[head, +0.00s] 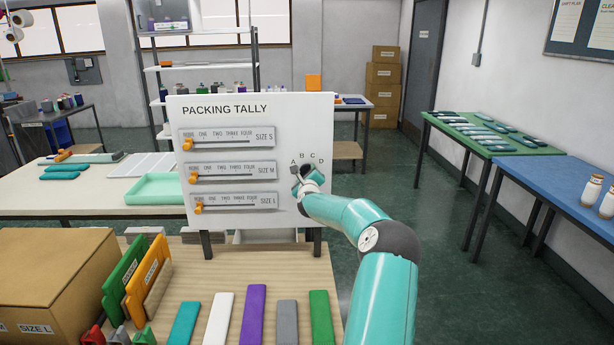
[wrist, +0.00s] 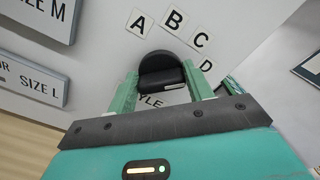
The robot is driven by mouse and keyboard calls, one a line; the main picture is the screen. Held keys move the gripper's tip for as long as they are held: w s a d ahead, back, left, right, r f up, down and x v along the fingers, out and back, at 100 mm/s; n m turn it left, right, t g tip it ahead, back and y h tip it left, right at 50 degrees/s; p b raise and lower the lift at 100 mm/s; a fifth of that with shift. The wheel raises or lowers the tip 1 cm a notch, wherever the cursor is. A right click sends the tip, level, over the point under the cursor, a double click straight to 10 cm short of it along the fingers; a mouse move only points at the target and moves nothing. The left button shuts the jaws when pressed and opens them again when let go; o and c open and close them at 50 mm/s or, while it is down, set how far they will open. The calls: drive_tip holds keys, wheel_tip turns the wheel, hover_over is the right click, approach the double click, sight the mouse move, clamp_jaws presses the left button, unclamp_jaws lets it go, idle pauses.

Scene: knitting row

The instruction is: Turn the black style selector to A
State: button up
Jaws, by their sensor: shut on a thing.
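I cannot tell which letter the selector points to.
Three sliders with orange handles, Size S (head: 187,144), Size M (head: 193,177) and Size L (head: 198,208), are left of the selector on the board. Colored slabs (head: 252,310) and a cardboard box (head: 50,285) are on the table in front. Open floor lies to the right.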

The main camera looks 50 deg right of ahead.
drive_tip(key=n, duration=0.5)
drive_tip(key=shift+w+a, duration=0.1)
drive_tip(key=n, duration=0.4)
drive_tip(key=shift+f+n, duration=0.2)
drive_tip(key=shift+n, duration=0.2)
drive_tip(key=n, duration=0.4)
drive_tip(key=shift+f+n, duration=0.1)
drive_tip(key=shift+n, duration=0.2)
drive_tip(key=n, duration=0.5)
drive_tip(key=shift+f, duration=0.1)
drive_tip(key=shift+n, duration=0.3)
drive_tip(key=o, duration=1)
drive_tip(key=shift+s, duration=0.25)
drive_tip(key=v, duration=1.3)
drive_tip(key=shift+s+a, duration=0.2)
